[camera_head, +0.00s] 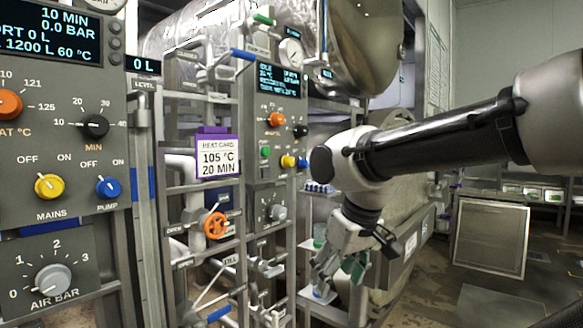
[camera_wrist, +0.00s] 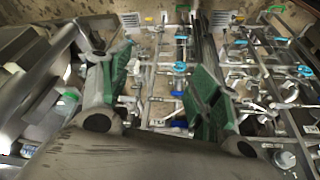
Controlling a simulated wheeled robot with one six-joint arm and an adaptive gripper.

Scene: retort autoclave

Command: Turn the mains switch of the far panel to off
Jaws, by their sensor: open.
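The far panel (camera_head: 255,97) stands in the middle of the head view, with a lit screen, an orange knob and a black knob. Low on it is a small yellow knob (camera_head: 287,161), which matches the mains switch of the near panel; a blue knob (camera_head: 302,163) sits just right of it. Its setting is too small to read. My gripper (camera_head: 338,279) hangs below and to the right of these knobs, apart from them, pointing down. In the wrist view my gripper (camera_wrist: 162,88) has its green-padded fingers spread with nothing between them. I cannot make out the yellow knob there.
The near panel (camera_head: 75,140) at left has its own yellow MAINS knob (camera_head: 49,186) and blue PUMP knob (camera_head: 109,187). Pipes, a card (camera_head: 218,157) and an orange handwheel (camera_head: 215,225) lie between the panels. A metal cabinet (camera_head: 490,233) stands at right, with open floor before it.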

